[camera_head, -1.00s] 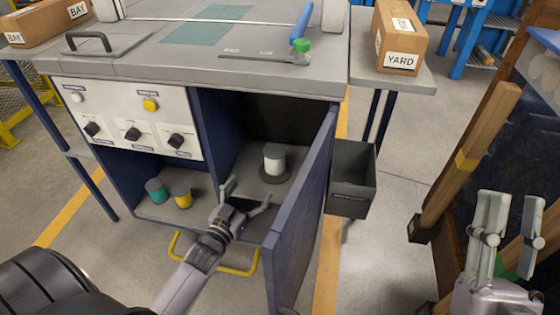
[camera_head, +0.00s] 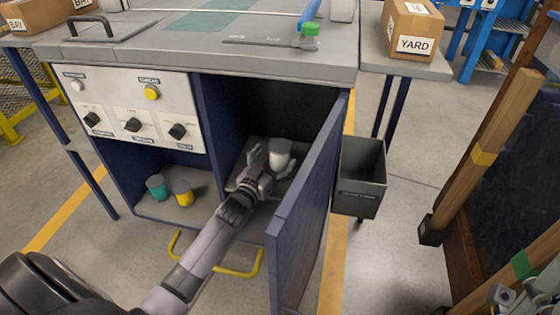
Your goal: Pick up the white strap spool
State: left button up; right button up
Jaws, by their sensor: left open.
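The white strap spool (camera_head: 281,149) stands on the floor of the right-hand compartment of the cabinet, behind the open blue door. My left gripper (camera_head: 271,163) reaches into this compartment with its fingers open. It is right in front of the spool, one finger to the spool's left and the other near its lower right. The gripper hides the spool's lower part. I cannot tell whether the fingers touch it. Part of my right gripper (camera_head: 510,298) shows at the bottom right edge, cut off by the frame.
The open door (camera_head: 310,205) stands close to the right of my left arm. A teal spool (camera_head: 157,187) and a yellow spool (camera_head: 183,194) stand in the left compartment. A dark grey bin (camera_head: 360,180) hangs beyond the door. The worktop (camera_head: 200,55) overhangs the compartment.

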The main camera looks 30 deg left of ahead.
pick_arm(q)
jog(key=shift+w, duration=1.2)
jog(key=c, duration=1.3)
jog(key=shift+c, duration=0.7)
jog(key=shift+r, duration=0.1)
